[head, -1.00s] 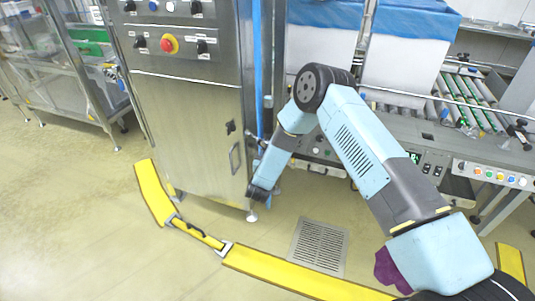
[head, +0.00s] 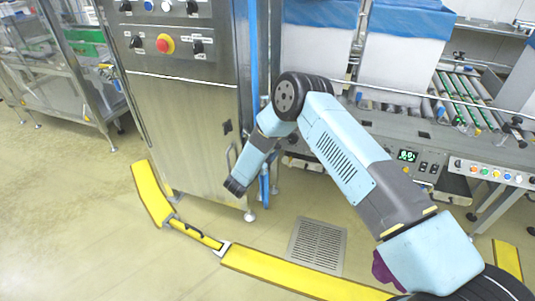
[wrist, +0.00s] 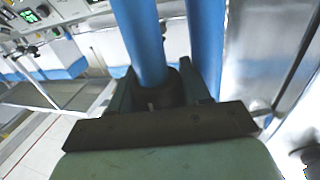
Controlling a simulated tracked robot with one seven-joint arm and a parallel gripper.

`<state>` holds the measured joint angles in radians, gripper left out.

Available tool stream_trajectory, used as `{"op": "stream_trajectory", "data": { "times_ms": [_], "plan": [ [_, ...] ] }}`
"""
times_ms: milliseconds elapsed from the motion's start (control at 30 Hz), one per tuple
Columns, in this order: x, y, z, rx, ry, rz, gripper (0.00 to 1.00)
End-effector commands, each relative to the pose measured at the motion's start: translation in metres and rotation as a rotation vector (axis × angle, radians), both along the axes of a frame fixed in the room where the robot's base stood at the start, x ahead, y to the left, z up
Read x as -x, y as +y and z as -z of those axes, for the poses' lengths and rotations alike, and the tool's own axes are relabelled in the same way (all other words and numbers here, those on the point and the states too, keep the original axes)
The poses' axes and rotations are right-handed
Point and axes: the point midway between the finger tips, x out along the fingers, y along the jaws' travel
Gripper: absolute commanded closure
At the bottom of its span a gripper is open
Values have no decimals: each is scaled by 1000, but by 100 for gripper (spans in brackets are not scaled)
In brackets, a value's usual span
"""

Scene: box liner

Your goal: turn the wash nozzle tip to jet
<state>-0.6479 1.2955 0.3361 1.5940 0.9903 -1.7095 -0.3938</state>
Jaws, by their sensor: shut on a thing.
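My gripper (wrist: 168,98) is shut on the dark collar (wrist: 172,80) at the end of a blue tube (wrist: 140,35) in the wrist view. I take this collar to be the wash nozzle tip. The wrist view shows the fingers on either side of it. No setting marks on the tip can be read. In the head view my gripper (head: 236,188) is low beside the steel cabinet's right side, and the held tip cannot be made out there.
A second blue tube (wrist: 206,45) runs close beside the held one. The steel cabinet (head: 185,120) stands at left, with a red stop button on its panel. A roller conveyor (head: 465,95) is at right. Yellow floor strips (head: 290,272) and a drain grate (head: 317,247) lie below.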

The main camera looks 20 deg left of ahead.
Motion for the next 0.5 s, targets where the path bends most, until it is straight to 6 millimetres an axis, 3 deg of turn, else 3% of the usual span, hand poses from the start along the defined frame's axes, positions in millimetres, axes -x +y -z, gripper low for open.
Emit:
{"op": "stream_trajectory", "data": {
  "times_ms": [167,200,400,500],
  "plan": [
    [1,1,1,-1,2,-1,83],
    [0,0,1,-1,2,-2,51],
    [0,0,0,0,1,-1,32],
    [0,0,0,0,0,-1,32]
  ]
}}
